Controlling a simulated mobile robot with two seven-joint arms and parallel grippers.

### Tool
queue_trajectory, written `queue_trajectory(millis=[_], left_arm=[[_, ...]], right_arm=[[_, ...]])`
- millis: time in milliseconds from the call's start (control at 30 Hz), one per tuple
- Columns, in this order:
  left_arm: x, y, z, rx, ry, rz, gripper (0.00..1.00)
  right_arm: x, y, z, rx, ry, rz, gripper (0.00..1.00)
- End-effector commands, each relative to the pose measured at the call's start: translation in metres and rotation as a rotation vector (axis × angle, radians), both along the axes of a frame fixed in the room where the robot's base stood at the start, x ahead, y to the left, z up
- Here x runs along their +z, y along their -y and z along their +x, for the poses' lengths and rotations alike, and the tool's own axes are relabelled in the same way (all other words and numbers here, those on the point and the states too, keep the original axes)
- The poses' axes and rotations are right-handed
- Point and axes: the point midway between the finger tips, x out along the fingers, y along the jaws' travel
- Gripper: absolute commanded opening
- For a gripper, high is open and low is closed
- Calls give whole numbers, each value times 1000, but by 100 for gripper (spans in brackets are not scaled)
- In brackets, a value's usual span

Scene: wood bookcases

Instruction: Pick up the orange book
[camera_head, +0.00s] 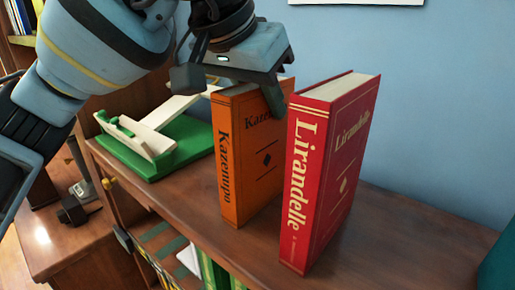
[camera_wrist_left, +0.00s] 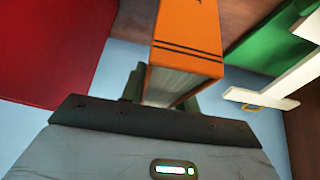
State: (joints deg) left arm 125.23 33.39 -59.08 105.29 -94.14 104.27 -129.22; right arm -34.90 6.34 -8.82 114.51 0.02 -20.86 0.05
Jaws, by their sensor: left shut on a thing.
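My left gripper (camera_head: 245,88) reaches down from above and is shut on the upper part of the orange book. One finger shows on the book's front cover; the other is mostly hidden. I cannot tell whether the book's bottom touches the shelf top. My right gripper is not in view.
A red book (camera_head: 330,170), "Lirandelle", stands upright close to the right of the orange book. A green and white stand (camera_head: 160,145) is on the left. The bookcase top (camera_head: 400,235) is clear at the right, up to a teal object (camera_head: 498,265).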

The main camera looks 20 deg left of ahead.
Motion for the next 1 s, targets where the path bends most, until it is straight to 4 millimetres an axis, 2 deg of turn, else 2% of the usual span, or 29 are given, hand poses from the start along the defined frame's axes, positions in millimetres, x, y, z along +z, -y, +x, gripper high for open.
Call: queue_trajectory(millis=[467, 667, 833, 1000], left_arm=[[3, 0, 0, 1, 4, -2, 0], [19, 0, 0, 1, 5, -3, 0], [40, 0, 0, 0, 4, -3, 0], [38, -6, -26, -2, 5, -1, 0]], right_arm=[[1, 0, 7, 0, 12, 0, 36], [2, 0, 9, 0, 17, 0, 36], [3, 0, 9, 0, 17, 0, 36], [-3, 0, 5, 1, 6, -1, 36]])
